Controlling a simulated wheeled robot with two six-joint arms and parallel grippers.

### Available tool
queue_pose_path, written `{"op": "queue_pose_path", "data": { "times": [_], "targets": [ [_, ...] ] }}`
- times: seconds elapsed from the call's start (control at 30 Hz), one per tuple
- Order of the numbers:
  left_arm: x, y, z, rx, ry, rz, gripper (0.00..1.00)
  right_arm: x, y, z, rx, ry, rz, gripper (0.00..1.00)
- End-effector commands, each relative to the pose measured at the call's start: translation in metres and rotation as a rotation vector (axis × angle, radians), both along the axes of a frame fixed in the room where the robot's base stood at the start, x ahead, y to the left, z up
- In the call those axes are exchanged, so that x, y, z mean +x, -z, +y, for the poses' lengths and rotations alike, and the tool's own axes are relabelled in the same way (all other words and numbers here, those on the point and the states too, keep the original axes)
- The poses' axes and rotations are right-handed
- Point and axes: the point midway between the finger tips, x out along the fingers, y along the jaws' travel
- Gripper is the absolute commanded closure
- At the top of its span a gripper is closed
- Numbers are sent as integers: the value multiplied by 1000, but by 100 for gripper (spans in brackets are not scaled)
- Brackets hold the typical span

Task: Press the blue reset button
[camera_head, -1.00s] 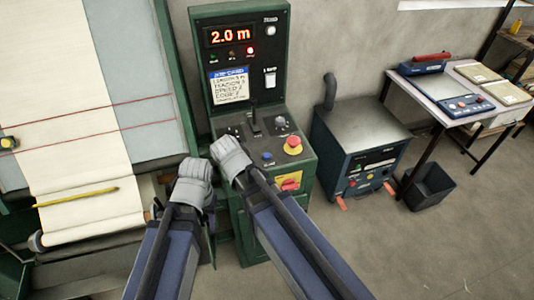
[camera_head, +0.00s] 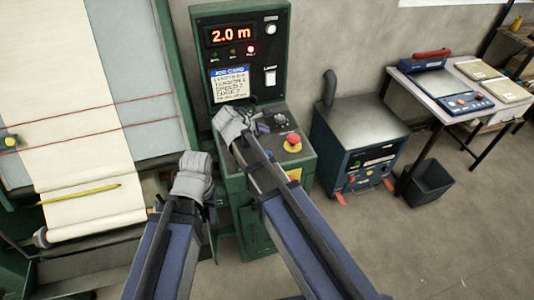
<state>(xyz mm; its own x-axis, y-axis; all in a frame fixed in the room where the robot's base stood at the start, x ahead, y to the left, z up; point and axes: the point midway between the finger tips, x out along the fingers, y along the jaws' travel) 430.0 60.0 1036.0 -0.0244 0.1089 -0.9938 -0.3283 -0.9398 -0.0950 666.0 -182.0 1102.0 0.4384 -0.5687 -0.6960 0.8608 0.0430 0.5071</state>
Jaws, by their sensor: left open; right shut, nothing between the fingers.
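The green control console (camera_head: 225,186) stands at the centre, with a sloped button panel on top. My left gripper (camera_head: 193,171) is open and empty, lower and to the left, in front of the console's left side.
A red emergency-stop knob (camera_head: 292,141) and a grey knob (camera_head: 280,119) sit on the panel's right. The upright display (camera_head: 230,34) reads 2.0 m. A cloth roll machine (camera_head: 75,110) is at left, a blue-grey cabinet (camera_head: 358,125) at right. Floor is free at lower right.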

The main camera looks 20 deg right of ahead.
Motion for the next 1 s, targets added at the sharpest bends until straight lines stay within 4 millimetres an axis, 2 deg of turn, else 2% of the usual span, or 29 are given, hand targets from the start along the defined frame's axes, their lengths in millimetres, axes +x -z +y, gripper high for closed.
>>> {"op": "queue_pose_path", "data": {
  "times": [0.27,0.7,1.0],
  "targets": [
    [0,25,0,0,-1,0,53,0,25,0,2,1,0,100],
    [0,81,0,0,-3,0,53,0,82,0,2,1,0,100],
    [0,86,0,0,-2,0,53,0,86,0,2,1,0,100]
  ]
}}
